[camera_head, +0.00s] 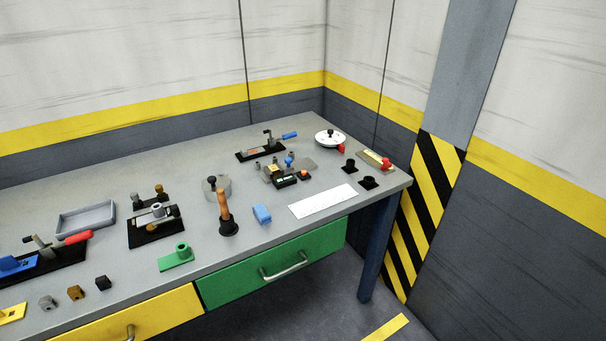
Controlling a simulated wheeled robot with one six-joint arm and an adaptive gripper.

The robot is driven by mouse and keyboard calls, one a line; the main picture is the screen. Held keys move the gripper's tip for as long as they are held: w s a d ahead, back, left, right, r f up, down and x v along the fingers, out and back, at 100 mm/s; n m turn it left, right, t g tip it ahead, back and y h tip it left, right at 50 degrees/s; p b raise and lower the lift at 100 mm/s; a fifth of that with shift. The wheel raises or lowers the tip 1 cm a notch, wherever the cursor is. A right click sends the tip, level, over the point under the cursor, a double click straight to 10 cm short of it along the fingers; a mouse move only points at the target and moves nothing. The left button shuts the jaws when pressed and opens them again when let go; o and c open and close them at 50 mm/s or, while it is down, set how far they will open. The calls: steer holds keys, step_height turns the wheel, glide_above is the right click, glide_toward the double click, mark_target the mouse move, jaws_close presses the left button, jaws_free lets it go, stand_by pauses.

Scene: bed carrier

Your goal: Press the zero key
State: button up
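No part marked as a zero key can be read at this size. A small dark device with a greenish face (287,180) sits on the grey bench (110,268), right of the middle. A small orange-red part (304,175) is at its right end; I cannot tell whether it is a key. A blue knob (289,161) and a grey block (302,165) are close behind the device. My gripper is not in view, so its opening cannot be seen.
A white sheet (323,201) lies in front of the device. An orange-handled tool (224,207) stands upright to the left, near a blue block (262,214). A white dial (330,139) and black cups are to the right. Green (230,285) and yellow drawers face the floor.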

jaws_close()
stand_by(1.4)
